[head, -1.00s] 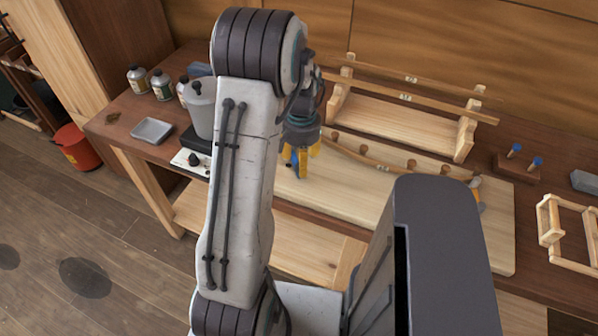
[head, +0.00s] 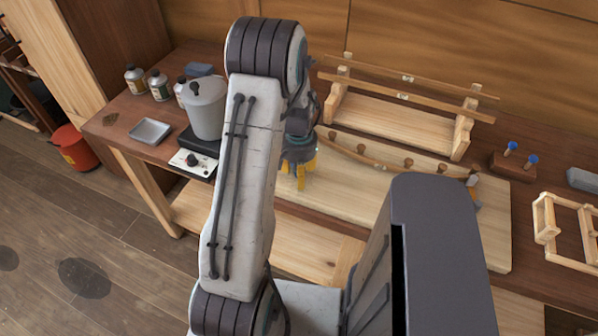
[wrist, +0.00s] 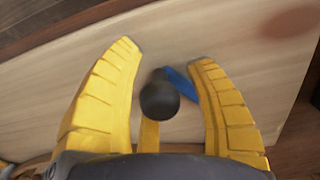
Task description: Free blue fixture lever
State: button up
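The blue fixture lever (wrist: 182,84) shows in the wrist view as a short blue bar with a dark round knob (wrist: 159,98). It stands over the pale board. My gripper (wrist: 164,52) is open, with yellow fingers to the left and right of the knob and lever and a third finger below the knob. The blue bar's right end is close to the right finger; I cannot tell whether they touch. In the head view my gripper (head: 300,178) points down over the pale board (head: 400,215), and the lever is hidden there.
A curved wooden strip (head: 365,156) with several pegs lies along the board. Behind it stands a wooden rack (head: 395,125). Left are a grey pot (head: 205,108) on a burner and a grey tray (head: 149,131). Right are blue-topped pins (head: 531,160) and a wooden frame (head: 566,232).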

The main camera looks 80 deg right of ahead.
grip_shut()
dwell(0.3)
jog(key=shift+w, duration=0.1)
jog(key=shift+w+a+f+m+b, duration=0.1)
jog(key=shift+w+a+m+b, duration=0.05)
jog(key=shift+w+m+b, duration=0.35)
jog(key=shift+w+a+m+b, duration=0.15)
jog(key=shift+w+m+b, duration=0.25)
jog(key=shift+w+m, duration=0.15)
jog(key=w+m+b, duration=0.1)
jog(key=w+m, duration=0.1)
jog(key=w+m+b, duration=0.1)
jog(key=w+m, duration=0.1)
jog(key=m, duration=0.1)
jog(key=w+m, duration=0.2)
jog(key=w, duration=0.1)
jog(key=shift+d+m+b, duration=0.25)
jog(key=shift+d+b, duration=0.1)
jog(key=shift+b, duration=0.05)
jog(key=w+m, duration=0.1)
jog(key=w+d+m, duration=0.1)
jog(key=m, duration=0.1)
jog(key=shift+w+d, duration=0.25)
jog(key=shift+d, duration=0.05)
jog(key=shift+w+d+r+m, duration=0.2)
jog(key=shift+w+d+m, duration=0.75)
jog(key=shift+m, duration=0.55)
jog(key=shift+d, duration=0.1)
